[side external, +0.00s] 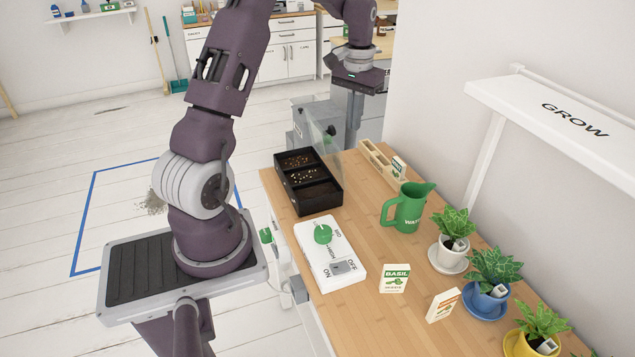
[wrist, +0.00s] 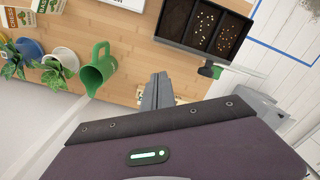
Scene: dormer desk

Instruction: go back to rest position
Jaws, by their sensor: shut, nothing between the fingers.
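My gripper (wrist: 160,80) shows in the wrist view with its grey fingers together and nothing between them. In the side view my arm reaches over to the far end of the wooden desk, and the hand is raised there, apart from the objects. Its fingertips are hard to make out against the grey shapes behind.
The desk (side external: 375,318) holds a black seed tray (side external: 309,206), a white switch panel (side external: 331,275), a green watering can (side external: 410,212), a wooden box (side external: 377,163), a basil packet (side external: 394,279), another packet (side external: 442,306) and potted plants (side external: 449,250). A grow-light shelf (side external: 560,110) overhangs the right side.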

